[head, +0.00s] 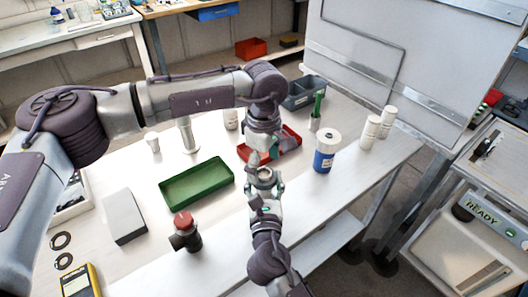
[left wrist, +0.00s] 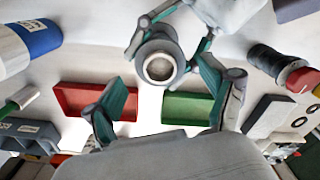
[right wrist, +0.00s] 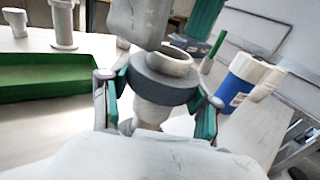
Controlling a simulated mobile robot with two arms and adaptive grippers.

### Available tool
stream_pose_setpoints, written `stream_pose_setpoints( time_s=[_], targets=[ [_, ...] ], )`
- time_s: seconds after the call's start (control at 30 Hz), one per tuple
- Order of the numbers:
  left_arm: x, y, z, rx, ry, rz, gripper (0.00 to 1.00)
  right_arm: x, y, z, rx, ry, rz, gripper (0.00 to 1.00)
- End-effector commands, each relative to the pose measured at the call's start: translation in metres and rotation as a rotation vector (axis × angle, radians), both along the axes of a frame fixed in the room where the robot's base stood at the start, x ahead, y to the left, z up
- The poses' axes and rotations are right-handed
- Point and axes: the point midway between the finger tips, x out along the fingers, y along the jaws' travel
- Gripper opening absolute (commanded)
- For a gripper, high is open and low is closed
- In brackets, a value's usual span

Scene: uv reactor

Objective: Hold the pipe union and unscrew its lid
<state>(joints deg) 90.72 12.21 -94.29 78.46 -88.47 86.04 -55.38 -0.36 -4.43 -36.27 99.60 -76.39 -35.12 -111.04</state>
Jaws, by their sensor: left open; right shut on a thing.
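The pipe union, with a dark grey ring and a pale upper end, is upright in my right gripper above the table. It shows in the head view (head: 264,174), the left wrist view (left wrist: 159,66) and the right wrist view (right wrist: 160,84). My right gripper (right wrist: 158,112) is shut on it, with a finger on either side. My left gripper (left wrist: 164,104) is open and empty, pointing down just above the union. Its fingers also show close over the union's top in the right wrist view. I cannot tell whether the left fingers touch the union.
A green tray (head: 163,198) and a red tray (head: 296,143) lie on the table. A blue-and-white bottle (head: 325,158) stands to the right. A dark fitting with a red top (head: 185,236) stands at front left, near a grey box (head: 124,216). White containers (head: 371,131) stand at far right.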

Motion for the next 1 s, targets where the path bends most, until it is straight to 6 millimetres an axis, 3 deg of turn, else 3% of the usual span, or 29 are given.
stream_pose_setpoints(
  time_s=[0.2,0.57,0.93,1.0],
  targets=[
    [0.000,0.000,-0.024,0.001,-0.001,0.001,0.83,0.000,0.000,0.000,0.000,0.000,0.000,0.00],
    [0.000,0.000,-0.029,0.001,-0.001,0.002,0.83,0.000,0.000,0.000,0.000,0.000,0.000,0.00],
    [0.000,0.000,-0.030,0.001,-0.001,0.002,0.22,0.000,0.000,0.000,0.000,-0.001,0.001,0.00],
    [0.000,0.000,-0.030,0.001,-0.001,0.007,0.21,0.000,0.000,0.001,0.000,-0.002,0.001,0.00]
  ],
)
